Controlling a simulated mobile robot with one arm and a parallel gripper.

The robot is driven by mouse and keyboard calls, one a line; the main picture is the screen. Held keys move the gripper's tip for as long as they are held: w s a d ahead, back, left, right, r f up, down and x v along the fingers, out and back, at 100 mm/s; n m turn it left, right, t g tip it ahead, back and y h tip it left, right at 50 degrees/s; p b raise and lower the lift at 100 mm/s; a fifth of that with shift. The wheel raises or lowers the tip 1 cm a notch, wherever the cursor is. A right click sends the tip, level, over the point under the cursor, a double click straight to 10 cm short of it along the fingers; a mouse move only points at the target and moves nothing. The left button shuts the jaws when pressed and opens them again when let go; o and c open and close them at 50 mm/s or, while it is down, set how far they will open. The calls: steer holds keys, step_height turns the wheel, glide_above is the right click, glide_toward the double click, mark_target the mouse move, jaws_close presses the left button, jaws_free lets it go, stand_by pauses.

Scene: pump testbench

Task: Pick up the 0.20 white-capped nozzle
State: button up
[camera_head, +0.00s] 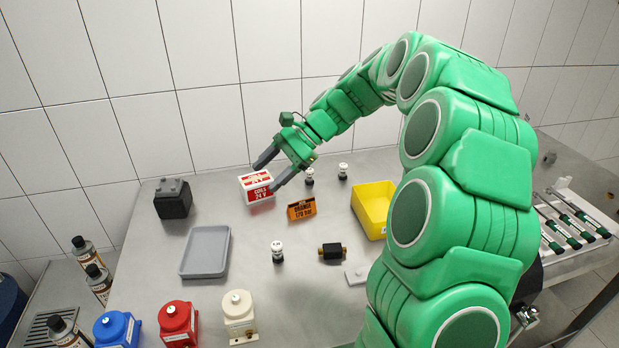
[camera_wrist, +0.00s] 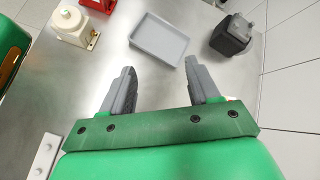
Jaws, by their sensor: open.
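Three small white-capped nozzles stand upright on the steel table in the head view: one (camera_head: 277,251) near the middle front, one (camera_head: 309,177) at the back just right of my gripper, and one (camera_head: 343,171) further right at the back. Their size marks are too small to read, so I cannot tell which is the 0.20. My gripper (camera_head: 267,178) is open and empty, raised above the red-and-white box at the back. In the wrist view its two fingers (camera_wrist: 159,68) are spread with only bare table between them, and no nozzle shows there.
The red-and-white box (camera_head: 258,187) is below my fingers. An orange box (camera_head: 301,209), yellow bin (camera_head: 373,208), black fitting (camera_head: 332,251), grey tray (camera_head: 205,251) and black block (camera_head: 173,198) stand around. Blue, red and cream pumps (camera_head: 239,316) line the front. A tiled wall is behind.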

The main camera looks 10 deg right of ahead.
steer(key=w+d+f+m+t+y, duration=0.1)
steer(key=w+d+f+m+y, duration=0.25)
steer(key=w, duration=0.55)
steer(key=m+t+h, duration=0.1)
steer(key=m+t, duration=0.4)
steer(key=m, duration=0.2)
glide_toward(310, 170)
steer(key=x, duration=0.2)
steer(key=shift+a+f, duration=0.1)
steer(key=shift+a, duration=0.2)
steer(key=shift+m, duration=0.25)
steer(key=shift+x, duration=3.85)
steer(key=shift+w+d, duration=0.1)
steer(key=shift+w, duration=0.05)
steer(key=c, duration=1.1)
steer(key=shift+o, duration=0.2)
